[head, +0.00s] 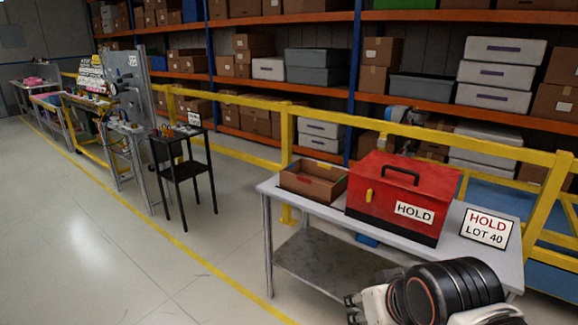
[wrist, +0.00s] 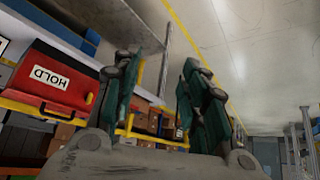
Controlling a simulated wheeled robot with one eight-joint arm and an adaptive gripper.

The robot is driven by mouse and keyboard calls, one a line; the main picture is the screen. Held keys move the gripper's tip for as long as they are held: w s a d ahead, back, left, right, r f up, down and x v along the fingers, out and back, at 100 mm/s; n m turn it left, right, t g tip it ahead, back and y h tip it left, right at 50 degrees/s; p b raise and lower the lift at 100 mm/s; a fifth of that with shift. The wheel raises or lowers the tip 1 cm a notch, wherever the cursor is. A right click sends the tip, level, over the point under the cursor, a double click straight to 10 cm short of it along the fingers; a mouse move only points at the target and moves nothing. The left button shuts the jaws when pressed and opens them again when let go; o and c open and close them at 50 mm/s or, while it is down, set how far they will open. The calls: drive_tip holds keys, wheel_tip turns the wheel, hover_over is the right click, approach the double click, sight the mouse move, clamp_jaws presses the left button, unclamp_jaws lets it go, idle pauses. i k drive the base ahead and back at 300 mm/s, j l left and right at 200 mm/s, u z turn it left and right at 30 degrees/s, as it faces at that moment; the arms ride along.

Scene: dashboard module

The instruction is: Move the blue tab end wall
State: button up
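I see no wall piece with a blue tab that I can make out for certain. A small blue part (head: 367,240) shows just below the front edge of the HOLD table (head: 272,188); its full shape is hidden. In the wrist view, a blue strip (wrist: 62,24) shows near the table, and I cannot tell if it is the same part. My gripper (wrist: 156,95) is open and empty in the wrist view, its two green-padded fingers apart. In the head view my gripper (head: 352,309) is low in front of the table, partly cut off by the lower edge.
On the table stand an open brown box (head: 312,191), a red HOLD case (head: 376,220) and a HOLD LOT 40 sign (head: 487,227). A yellow rail (head: 340,117) runs behind. A black stand (head: 184,172) is left of the table. The floor at left front is clear.

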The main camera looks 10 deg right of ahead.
sight(294, 168)
drive_tip(key=i+u, duration=0.1)
drive_tip(key=i, duration=0.5)
drive_tip(key=i+l+u, duration=0.1)
drive_tip(key=i, duration=0.55)
drive_tip(key=i+l+u, duration=0.1)
drive_tip(key=i, duration=0.5)
drive_tip(key=i+l+u, duration=0.1)
drive_tip(key=i+l, duration=0.2)
drive_tip(key=i, duration=0.3)
